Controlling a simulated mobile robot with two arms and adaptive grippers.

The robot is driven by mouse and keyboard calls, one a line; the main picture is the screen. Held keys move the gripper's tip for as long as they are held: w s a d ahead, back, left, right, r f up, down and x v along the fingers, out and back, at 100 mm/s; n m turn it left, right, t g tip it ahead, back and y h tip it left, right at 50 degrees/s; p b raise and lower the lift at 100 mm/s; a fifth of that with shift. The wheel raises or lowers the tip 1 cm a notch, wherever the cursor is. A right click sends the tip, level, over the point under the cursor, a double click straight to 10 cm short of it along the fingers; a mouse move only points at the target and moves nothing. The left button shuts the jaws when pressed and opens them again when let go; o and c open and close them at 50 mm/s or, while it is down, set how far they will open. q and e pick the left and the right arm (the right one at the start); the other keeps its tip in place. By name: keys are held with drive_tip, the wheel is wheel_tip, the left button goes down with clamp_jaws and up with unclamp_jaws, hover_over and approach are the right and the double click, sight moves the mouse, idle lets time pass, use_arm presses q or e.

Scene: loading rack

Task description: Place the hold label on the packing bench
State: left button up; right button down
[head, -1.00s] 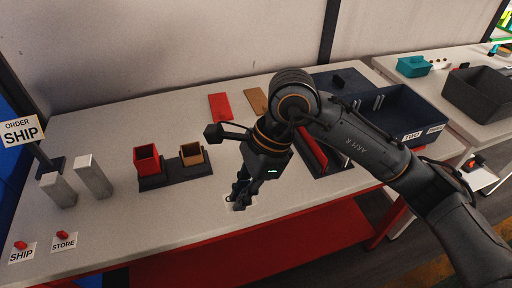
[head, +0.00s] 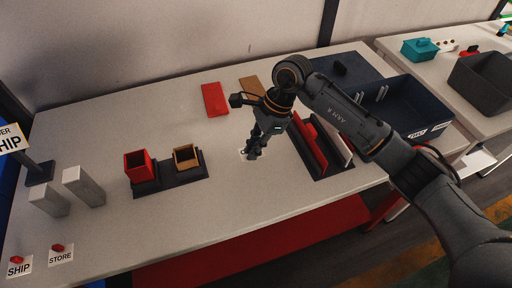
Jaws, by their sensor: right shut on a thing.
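My right gripper (head: 253,150) points down over the middle of the pale packing bench (head: 225,213). It is shut on a small white label (head: 243,154), taken to be the hold label. Only the label's edge shows around the fingers; its face and any print are hidden. It is at or just above the bench top; I cannot tell if it touches. Two other labels with red knobs lie at the bench's front left, a SHIP label (head: 19,268) and a STORE label (head: 61,257). My left gripper is out of view.
A black base holds a red box (head: 138,166) and a tan box (head: 186,157) left of the gripper. A dark rack with red and white panels (head: 312,147) stands close right. Flat red (head: 214,100) and tan panels lie behind. The bench front is clear.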

sight(256, 162)
drive_tip(key=shift+w+d+f, duration=0.2)
drive_tip(key=shift+w+f, duration=0.75)
drive_tip(key=shift+f, duration=0.05)
drive_tip(key=shift+w+d+f, duration=0.1)
drive_tip(key=shift+w+f, duration=0.05)
drive_tip(key=shift+f, duration=0.1)
drive_tip(key=shift+w+f+p, duration=0.2)
drive_tip(key=shift+f+p, duration=0.1)
drive_tip(key=shift+p, duration=0.1)
wheel_tip(256, 162, down, 2)
drive_tip(key=shift+f+p, duration=0.15)
drive_tip(key=shift+p, duration=0.75)
drive_tip(key=shift+f, duration=0.55)
drive_tip(key=c, duration=1.4)
unclamp_jaws()
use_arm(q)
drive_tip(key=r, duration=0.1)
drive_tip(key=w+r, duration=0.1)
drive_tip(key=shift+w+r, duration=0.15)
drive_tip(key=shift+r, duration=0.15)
